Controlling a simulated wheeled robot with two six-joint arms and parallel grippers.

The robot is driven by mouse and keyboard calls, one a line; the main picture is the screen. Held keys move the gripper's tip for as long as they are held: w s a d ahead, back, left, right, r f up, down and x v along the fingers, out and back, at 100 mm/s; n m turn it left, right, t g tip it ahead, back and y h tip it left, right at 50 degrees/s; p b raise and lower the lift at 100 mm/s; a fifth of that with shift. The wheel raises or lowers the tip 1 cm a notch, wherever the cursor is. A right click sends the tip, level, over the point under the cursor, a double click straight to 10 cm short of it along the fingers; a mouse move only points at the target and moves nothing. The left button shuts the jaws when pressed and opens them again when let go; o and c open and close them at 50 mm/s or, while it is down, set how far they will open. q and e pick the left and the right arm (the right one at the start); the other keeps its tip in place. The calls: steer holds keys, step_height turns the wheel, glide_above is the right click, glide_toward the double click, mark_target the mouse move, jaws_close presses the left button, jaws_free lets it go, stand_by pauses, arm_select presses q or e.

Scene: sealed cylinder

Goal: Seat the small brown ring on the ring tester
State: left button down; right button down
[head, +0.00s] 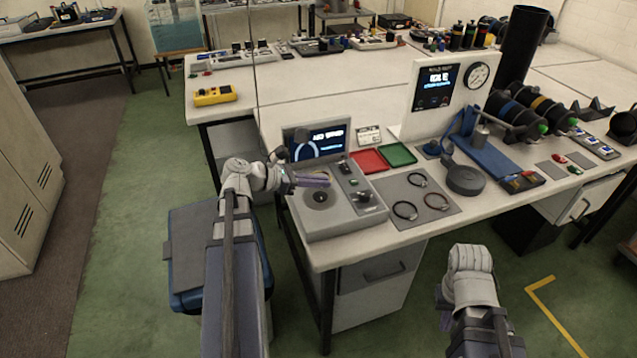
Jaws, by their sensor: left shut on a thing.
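The ring tester (333,222) is a grey box at the front left corner of the bench, with a lit screen (327,140) behind it and a dark round spot (320,197) on its top. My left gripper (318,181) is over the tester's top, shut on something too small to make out. A dark reddish-brown ring (437,209) lies on the grey mat, beside two black rings (405,218) (417,186). I cannot tell whether another brown ring is in my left gripper. My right gripper (444,301) is low in front of the bench, mostly hidden by its own wrist.
A red tray (368,161) and a green tray (399,154) lie behind the grey mat (425,221). A round dark grey disc (465,181) is to its right. A blue strip (492,159) and dark spools (515,118) stand further right. Floor in front is mostly clear.

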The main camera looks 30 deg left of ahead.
mark_target(319, 207)
arm_select(q)
steer(key=shift+f+b, duration=2.6)
steer(key=shift+f, duration=0.05)
steer(key=shift+f+b, duration=0.6)
steer(key=shift+f, duration=0.05)
stand_by(0.9)
steer(key=c, duration=0.5)
jaws_free()
steer(key=shift+r, duration=0.15)
stand_by(0.3)
steer(key=shift+r+p, duration=2.9)
steer(key=shift+p, duration=0.1)
